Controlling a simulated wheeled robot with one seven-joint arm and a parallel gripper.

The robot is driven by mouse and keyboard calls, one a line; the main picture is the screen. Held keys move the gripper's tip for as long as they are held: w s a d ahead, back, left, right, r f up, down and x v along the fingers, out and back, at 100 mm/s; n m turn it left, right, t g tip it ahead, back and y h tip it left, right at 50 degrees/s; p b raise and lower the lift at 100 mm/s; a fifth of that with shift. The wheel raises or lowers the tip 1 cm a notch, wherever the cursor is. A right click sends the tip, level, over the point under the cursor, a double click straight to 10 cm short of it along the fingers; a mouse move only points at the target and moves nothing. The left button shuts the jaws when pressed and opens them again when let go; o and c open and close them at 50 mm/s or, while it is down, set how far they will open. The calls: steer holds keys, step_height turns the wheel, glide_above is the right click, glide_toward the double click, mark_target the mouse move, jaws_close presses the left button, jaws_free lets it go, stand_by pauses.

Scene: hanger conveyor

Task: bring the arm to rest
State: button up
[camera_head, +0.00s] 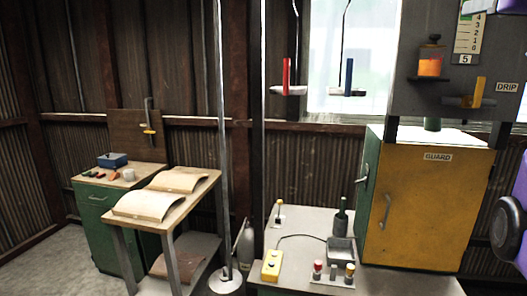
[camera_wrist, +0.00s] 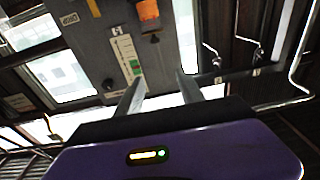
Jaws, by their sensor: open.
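My gripper (camera_wrist: 160,88) shows in the wrist view, its two grey fingers spread apart with nothing between them. Beyond the fingers is a grey panel with a numbered scale (camera_wrist: 126,58) that has a green mark. In the head view only a purple part of my arm (camera_head: 510,228) shows at the right edge; the fingers are out of that picture. The hanging carriers with a red piece (camera_head: 287,74) and a blue piece (camera_head: 349,76) hang left of the grey panel (camera_head: 400,75), apart from my arm.
A yellow-fronted GUARD cabinet (camera_head: 427,205) stands right of centre, close to my arm. The bench (camera_head: 300,226) before it bears a yellow button box (camera_head: 271,265), a tray (camera_head: 341,250) and small pegs. A pole (camera_head: 222,140), a book stand (camera_head: 178,196) and a green cabinet (camera_head: 92,215) stand left.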

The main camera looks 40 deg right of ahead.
step_height(320, 180, up, 5)
steer(key=a+t+h, duration=0.1)
steer(key=a+t, duration=0.1)
steer(key=w+a+f+t, duration=0.2)
steer(key=w+f, duration=0.2)
steer(key=f, duration=0.6)
steer(key=w+a+f+n+t, duration=0.1)
steer(key=w+a+f, duration=0.15)
steer(key=f, duration=0.75)
steer(key=w+a+f+t, duration=0.2)
steer(key=w+f, duration=0.2)
steer(key=f, duration=0.6)
steer(key=s+a+f+n+y, duration=0.2)
steer(key=a+f+y, duration=0.3)
steer(key=a+f, duration=1.05)
steer(key=s+a+f+n+g+y, duration=0.2)
steer(key=s+a+f+y, duration=0.3)
steer(key=s+a+f, duration=0.4)
steer(key=s+a+f+n+g+y, duration=0.2)
steer(key=s+a+f+n+y, duration=0.2)
steer(key=s+a+f, duration=0.4)
steer(key=s+f+y, duration=0.1)
steer(key=s+f, duration=0.3)
steer(key=f, duration=0.1)
steer(key=shift+s+a+f+n+g, duration=0.2)
steer(key=shift+s+a+n+g, duration=0.1)
steer(key=shift+a+n, duration=0.1)
